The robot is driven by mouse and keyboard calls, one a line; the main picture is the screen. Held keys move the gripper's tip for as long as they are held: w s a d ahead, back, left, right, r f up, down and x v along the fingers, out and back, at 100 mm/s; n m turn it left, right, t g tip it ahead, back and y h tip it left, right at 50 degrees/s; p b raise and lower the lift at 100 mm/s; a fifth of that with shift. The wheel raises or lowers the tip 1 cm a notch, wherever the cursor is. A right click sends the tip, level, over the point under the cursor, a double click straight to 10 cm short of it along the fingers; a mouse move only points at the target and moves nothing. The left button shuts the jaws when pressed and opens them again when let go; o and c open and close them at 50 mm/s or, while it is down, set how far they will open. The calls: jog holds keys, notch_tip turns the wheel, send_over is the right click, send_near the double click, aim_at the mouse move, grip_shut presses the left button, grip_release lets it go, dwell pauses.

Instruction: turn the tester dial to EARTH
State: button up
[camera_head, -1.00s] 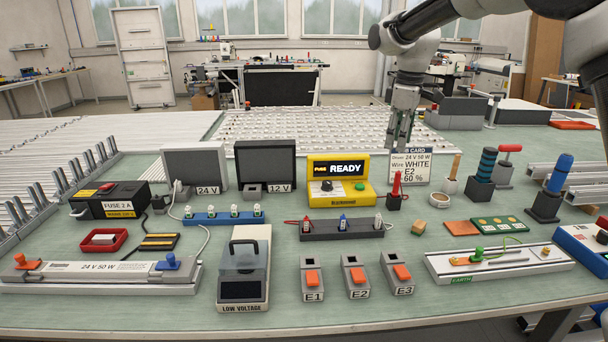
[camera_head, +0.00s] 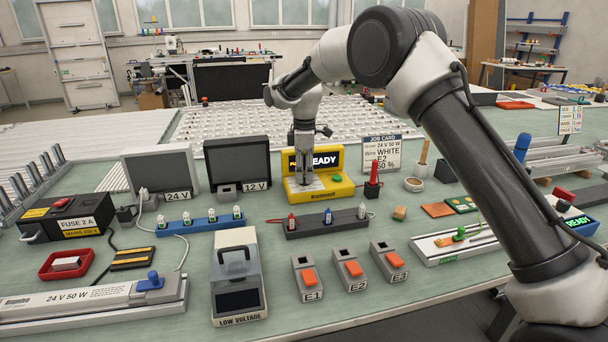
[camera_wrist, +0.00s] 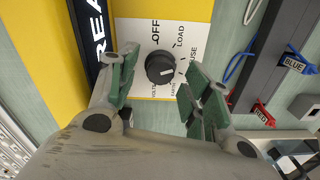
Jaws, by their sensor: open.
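The yellow tester (camera_head: 333,188) stands at the back middle of the bench, its display reading READY, partly covered by my gripper (camera_head: 304,178). In the wrist view, its black round dial (camera_wrist: 160,67) sits on a white plate (camera_wrist: 148,42) marked OFF, LOAD and FUSE, with smaller blurred labels below. A pale mark shows on the dial's lower right side; I cannot tell which label it points at. My gripper (camera_wrist: 160,70) is open, with one finger on each side of the dial. I cannot tell whether either finger touches it.
A dark block with red and blue leads (camera_wrist: 283,70) lies right of the tester. A red-handled tool (camera_head: 373,177) and the job card (camera_head: 382,152) stand close on its right. A 12 V box (camera_head: 238,164) stands to its left.

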jog(key=shift+f, duration=0.6)
jog(key=shift+c, duration=0.3)
jog(key=c, duration=1)
